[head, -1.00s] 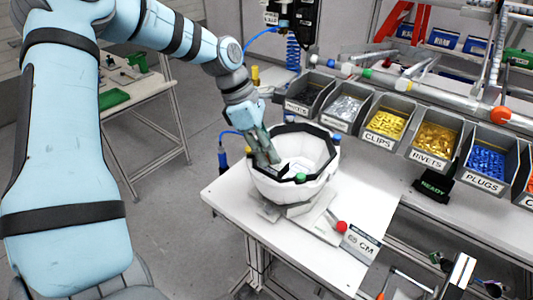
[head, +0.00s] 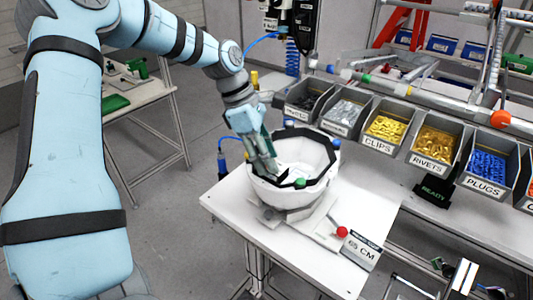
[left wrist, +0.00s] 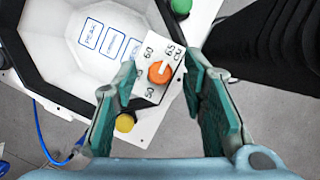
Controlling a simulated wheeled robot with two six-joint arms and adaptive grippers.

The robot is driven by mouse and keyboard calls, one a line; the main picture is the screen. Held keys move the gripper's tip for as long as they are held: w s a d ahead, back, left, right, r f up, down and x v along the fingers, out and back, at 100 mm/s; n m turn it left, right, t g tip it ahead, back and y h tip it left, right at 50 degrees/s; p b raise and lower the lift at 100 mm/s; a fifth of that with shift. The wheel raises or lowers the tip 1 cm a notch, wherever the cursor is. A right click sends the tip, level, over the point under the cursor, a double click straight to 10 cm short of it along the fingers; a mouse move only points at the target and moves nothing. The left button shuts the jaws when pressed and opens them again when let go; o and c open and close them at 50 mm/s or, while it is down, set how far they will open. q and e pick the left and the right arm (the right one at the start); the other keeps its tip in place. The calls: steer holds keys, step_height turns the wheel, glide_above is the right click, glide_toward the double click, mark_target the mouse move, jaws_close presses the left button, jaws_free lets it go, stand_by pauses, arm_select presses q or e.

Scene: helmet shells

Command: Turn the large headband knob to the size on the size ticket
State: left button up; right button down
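The white helmet shell (head: 290,190) sits upside down in a holder on the white table, its open side up with a dark rim band. In the left wrist view, the orange headband knob (left wrist: 160,72) sits on a white dial plate (left wrist: 150,92) with printed numbers, 50, 60 and 65 among them. The knob's pale mark points roughly toward 60–65; I cannot tell exactly. My left gripper (head: 268,168) reaches into the shell's near left side. Its green-padded fingers are open on either side of the knob, apparently without touching it. The size ticket (head: 361,250) reads 65 CM. My right gripper is not in view.
A yellow one (left wrist: 125,123) is close to the left finger. A red ball (head: 342,232) stands beside the ticket. Labelled bins (head: 385,130) line the back. The table's front left is clear.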

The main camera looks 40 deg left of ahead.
arm_select(q)
steer(key=shift+r, duration=0.1)
steer(key=v, duration=1.2)
